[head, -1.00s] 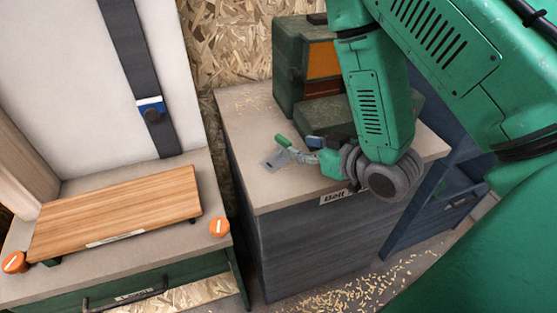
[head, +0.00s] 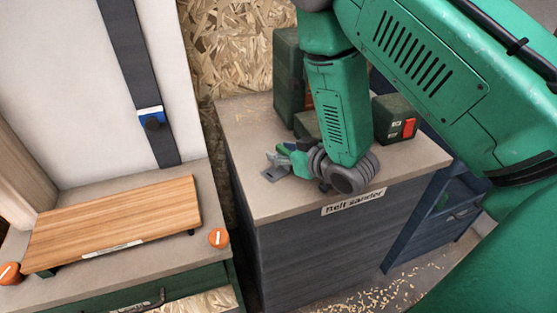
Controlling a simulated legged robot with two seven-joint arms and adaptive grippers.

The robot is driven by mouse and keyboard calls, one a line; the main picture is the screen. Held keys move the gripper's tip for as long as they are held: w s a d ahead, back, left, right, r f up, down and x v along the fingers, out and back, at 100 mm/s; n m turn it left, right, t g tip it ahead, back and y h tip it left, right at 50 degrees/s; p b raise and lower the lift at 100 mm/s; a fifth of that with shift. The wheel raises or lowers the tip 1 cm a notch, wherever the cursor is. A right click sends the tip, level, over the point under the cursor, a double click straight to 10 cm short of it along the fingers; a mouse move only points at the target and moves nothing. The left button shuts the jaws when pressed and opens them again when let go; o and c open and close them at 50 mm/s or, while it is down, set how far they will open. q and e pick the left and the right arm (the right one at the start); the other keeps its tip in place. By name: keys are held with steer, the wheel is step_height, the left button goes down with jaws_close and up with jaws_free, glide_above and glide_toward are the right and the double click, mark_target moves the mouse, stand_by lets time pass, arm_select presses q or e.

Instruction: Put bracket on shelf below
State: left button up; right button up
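A small grey metal piece, which looks like the bracket (head: 273,174), lies at or just above the light top of the belt sander cabinet (head: 244,140). My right gripper (head: 280,160) is low over the cabinet top, right beside the bracket and partly over it. Its green and grey fingers are small and partly hidden by its own wrist. I cannot tell whether they are apart or closed on the bracket. A blue shelf unit (head: 432,225) with lower compartments stands right of the cabinet, partly behind my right arm. My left gripper is not in view.
Green machine housing (head: 287,80) stands at the back of the cabinet top, with a green box with a red switch (head: 409,128) on its right. A wooden board (head: 115,220) and orange knobs (head: 219,238) are on the left bench. Wood chips (head: 385,290) litter the floor.

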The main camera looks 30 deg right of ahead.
steer(key=shift+d, duration=0.2)
jaws_close()
steer(key=shift+d+f, duration=0.1)
steer(key=shift+d, duration=0.1)
